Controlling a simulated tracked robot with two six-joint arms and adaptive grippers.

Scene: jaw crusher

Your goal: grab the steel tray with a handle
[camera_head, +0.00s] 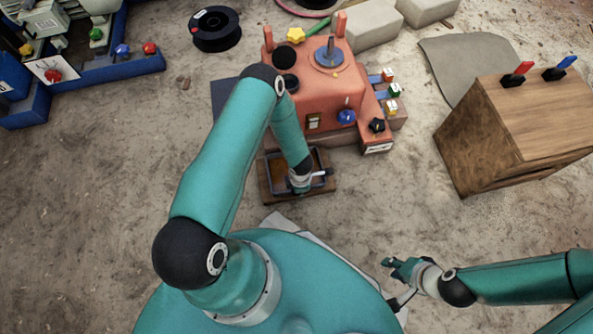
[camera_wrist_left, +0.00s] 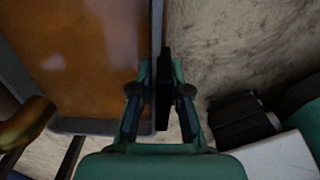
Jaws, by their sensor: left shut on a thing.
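The steel tray (camera_head: 279,168) has a grey rim and a brown inside, and sits on a wooden base in front of the orange machine. It fills the left of the left wrist view (camera_wrist_left: 90,60). My left gripper (camera_head: 300,184) is at the tray's near right side, its fingers (camera_wrist_left: 160,100) on both sides of the tray's edge and a dark bar there. It is shut on the tray; the dark bar may be the handle. My right gripper (camera_head: 392,266) is low at the right, away from the tray; its jaw opening is too small to judge.
The orange machine (camera_head: 330,95) with knobs and levers stands just behind the tray. A wooden box (camera_head: 480,145) with red and blue switches is at the right. Blue equipment (camera_head: 105,70) and a black spool (camera_head: 216,28) are at the upper left. The floor left of my arm is clear.

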